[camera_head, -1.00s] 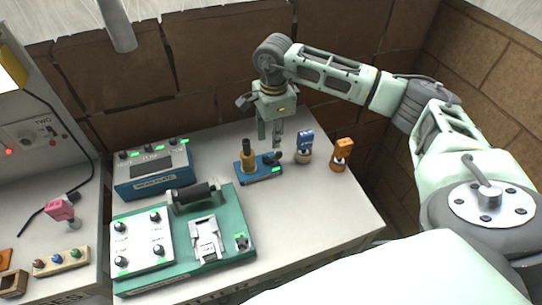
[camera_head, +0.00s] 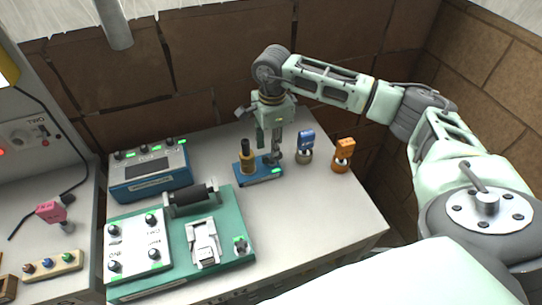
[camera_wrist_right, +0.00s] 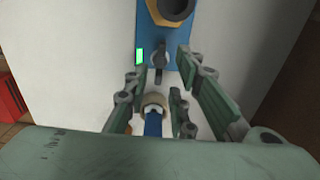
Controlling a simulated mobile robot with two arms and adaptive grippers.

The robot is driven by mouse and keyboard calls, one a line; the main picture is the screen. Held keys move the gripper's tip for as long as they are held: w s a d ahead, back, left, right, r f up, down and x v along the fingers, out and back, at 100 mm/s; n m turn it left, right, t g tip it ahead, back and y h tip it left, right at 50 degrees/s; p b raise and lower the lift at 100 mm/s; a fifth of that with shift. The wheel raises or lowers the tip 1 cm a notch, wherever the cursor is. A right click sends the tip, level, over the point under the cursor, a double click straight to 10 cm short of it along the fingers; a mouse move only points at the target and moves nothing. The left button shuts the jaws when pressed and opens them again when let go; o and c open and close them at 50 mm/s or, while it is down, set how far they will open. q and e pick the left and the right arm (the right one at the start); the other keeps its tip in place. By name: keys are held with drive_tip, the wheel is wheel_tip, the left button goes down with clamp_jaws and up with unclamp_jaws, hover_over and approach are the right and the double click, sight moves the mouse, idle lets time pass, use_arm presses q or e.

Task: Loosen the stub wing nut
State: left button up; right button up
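A small dark grey wing nut (camera_wrist_right: 158,57) sits at one end of a blue base (camera_wrist_right: 179,40), beside a green light. In the head view the blue base (camera_head: 259,179) stands on the table with a yellow-brown post with a black top (camera_head: 247,160) on it. My right gripper (camera_head: 274,153) points down at the right end of that base, where its fingers largely hide the nut. In the right wrist view the right gripper (camera_wrist_right: 162,70) is open, with the nut in the gap between its fingertips; I cannot tell whether they touch it. My left gripper is not in view.
Right of the base stand a blue plug (camera_head: 306,140) and an orange plug (camera_head: 344,150) on round holders. A blue box with knobs (camera_head: 150,170) and a green device (camera_head: 232,215) stand to the left. The table's front right is clear.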

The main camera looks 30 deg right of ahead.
drive_tip(key=shift+f+b, duration=1.45)
drive_tip(key=shift+f, duration=0.4)
clamp_jaws()
